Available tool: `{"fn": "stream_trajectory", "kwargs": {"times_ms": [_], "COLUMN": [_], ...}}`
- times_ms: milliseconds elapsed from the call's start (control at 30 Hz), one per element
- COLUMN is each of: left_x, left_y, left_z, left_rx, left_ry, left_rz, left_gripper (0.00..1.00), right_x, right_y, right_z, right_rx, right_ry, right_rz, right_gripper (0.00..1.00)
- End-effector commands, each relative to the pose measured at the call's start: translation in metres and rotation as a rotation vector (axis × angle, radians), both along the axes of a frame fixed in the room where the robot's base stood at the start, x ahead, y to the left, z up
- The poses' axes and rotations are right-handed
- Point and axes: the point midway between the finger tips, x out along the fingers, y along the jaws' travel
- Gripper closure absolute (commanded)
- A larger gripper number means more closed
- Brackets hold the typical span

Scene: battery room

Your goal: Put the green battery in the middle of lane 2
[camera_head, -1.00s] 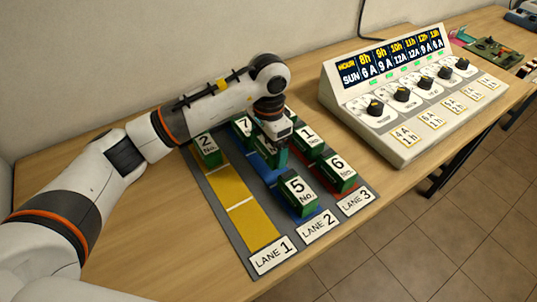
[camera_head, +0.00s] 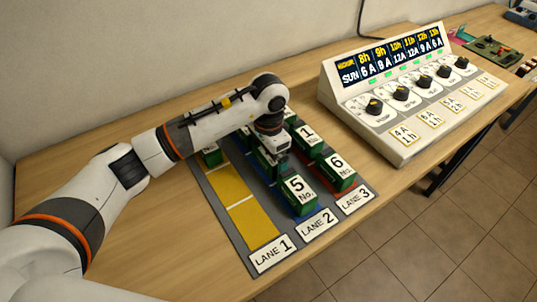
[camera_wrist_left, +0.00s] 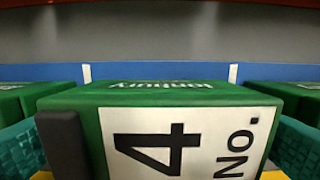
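My left gripper (camera_head: 268,158) points down over the middle of lane 2, with a green battery between its fingers. In the left wrist view this is battery No. 4 (camera_wrist_left: 230,100), with the teal fingers against both ends. It lines up between two white marks on the blue lane 2 strip (camera_wrist_left: 160,72). Whether its underside touches the strip is hidden. Battery No. 5 (camera_head: 299,196) stands at the near end of lane 2, close beside the gripper. Neighbouring green batteries show at the left (camera_wrist_left: 20,100) and right of the wrist view. My right gripper is not in view.
Lane 1 (camera_head: 238,203) has bare yellow sections, with a battery (camera_head: 212,157) partly hidden at its far end. Lane 3 holds battery No. 1 (camera_head: 306,134) and battery No. 6 (camera_head: 338,169). A console with knobs (camera_head: 405,100) stands to the right.

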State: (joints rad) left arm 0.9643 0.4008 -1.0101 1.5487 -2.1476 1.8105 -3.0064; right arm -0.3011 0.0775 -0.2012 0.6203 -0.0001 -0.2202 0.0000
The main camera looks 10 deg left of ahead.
Motion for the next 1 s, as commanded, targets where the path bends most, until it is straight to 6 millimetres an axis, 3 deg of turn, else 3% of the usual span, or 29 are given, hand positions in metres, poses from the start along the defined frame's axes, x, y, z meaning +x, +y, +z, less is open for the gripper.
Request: {"fn": "stream_trajectory", "kwargs": {"times_ms": [233,700,1000], "left_x": [0.001,0.001,0.0], "left_y": [0.0,0.001,0.0], "left_z": [0.009,0.103,0.123], "left_rx": [0.0,0.001,0.001], "left_ry": [-0.003,-0.004,0.001], "left_rz": [0.0,0.0,0.0], "left_gripper": [0.03,0.03,0.03], "right_x": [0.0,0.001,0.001], "right_y": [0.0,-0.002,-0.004], "right_z": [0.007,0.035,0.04], "right_rx": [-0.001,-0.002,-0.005], "right_ry": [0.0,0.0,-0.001], "right_rz": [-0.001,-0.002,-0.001], "right_gripper": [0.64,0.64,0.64]}}
